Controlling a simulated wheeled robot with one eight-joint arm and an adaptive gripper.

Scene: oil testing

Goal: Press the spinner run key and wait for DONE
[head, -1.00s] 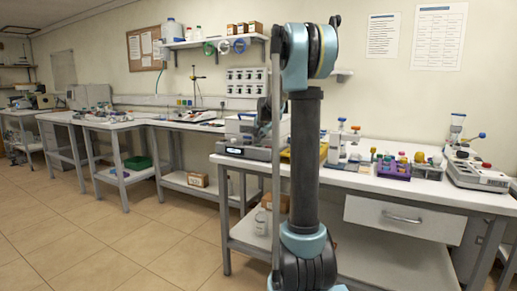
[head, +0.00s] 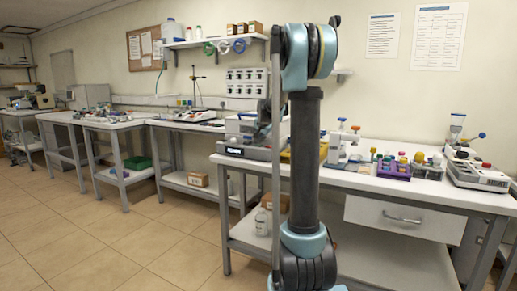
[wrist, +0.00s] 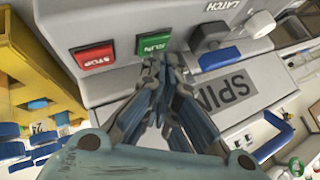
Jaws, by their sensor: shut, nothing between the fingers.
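The spinner (head: 243,152) stands on the near bench, left of my arm in the head view, partly hidden by it. In the wrist view its panel carries a green RUN key (wrist: 153,41), a red STOP key (wrist: 93,57) to the left and a dark LATCH knob (wrist: 212,37) to the right. A SPIN label (wrist: 228,93) shows below. My gripper (wrist: 165,62) is shut and empty, its fingertips at the lower edge of the RUN key; I cannot tell whether they touch it. The small spinner display (head: 232,151) is lit, but its text is too small to read.
A yellow rack (wrist: 38,65) stands left of the spinner in the wrist view. On the bench to the right are a purple tube rack (head: 394,169) and a heater device (head: 478,175). Floor space left of the bench is clear.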

